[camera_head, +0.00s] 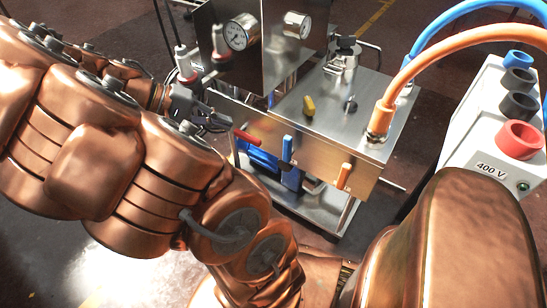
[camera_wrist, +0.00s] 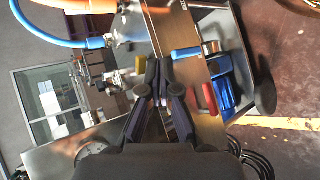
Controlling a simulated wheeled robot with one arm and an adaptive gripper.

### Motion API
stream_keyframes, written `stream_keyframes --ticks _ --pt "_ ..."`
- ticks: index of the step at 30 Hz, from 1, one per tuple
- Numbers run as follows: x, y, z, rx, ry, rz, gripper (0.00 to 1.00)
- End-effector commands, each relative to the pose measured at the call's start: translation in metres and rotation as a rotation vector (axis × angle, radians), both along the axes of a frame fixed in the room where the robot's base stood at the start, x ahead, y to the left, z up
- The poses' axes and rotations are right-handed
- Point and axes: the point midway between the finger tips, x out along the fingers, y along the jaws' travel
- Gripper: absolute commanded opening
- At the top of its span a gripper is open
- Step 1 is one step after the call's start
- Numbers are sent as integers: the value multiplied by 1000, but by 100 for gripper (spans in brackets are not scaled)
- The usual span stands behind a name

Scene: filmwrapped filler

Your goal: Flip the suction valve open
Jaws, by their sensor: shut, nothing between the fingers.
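The machine's front panel (camera_head: 300,160) carries a red handle (camera_head: 247,137), a blue handle (camera_head: 287,149) and an orange handle (camera_head: 343,176). A yellow handle (camera_head: 309,106) and a dark toggle (camera_head: 350,103) stand on its top. I cannot tell which is the suction valve. My gripper (camera_head: 226,122) is shut and empty, close to the left of the red handle. In the wrist view my gripper (camera_wrist: 160,66) has the yellow handle (camera_wrist: 140,64) to its left and the blue handle (camera_wrist: 187,53) and red handle (camera_wrist: 208,98) to its right. Contact is not clear.
A steel gauge panel (camera_head: 265,40) rises behind my gripper. An orange hose (camera_head: 435,50) and a blue hose (camera_head: 470,10) arch over the right side. A white 400 V box (camera_head: 480,140) with coloured sockets stands at the right. Blue parts (camera_head: 258,158) sit under the front panel.

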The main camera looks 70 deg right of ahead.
Motion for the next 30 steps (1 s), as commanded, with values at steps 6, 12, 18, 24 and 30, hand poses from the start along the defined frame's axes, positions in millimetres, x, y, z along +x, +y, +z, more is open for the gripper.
stream_keyframes --ticks 6,12,18,24,30 --pt "17 -47 -66 -179 152 -57 0" --pt "36 -82 -125 -318 273 -65 0" --pt "53 -106 -184 -412 357 -41 0" --pt "63 -117 -214 -455 389 -16 0" --pt "64 -118 -217 -466 395 -13 0"
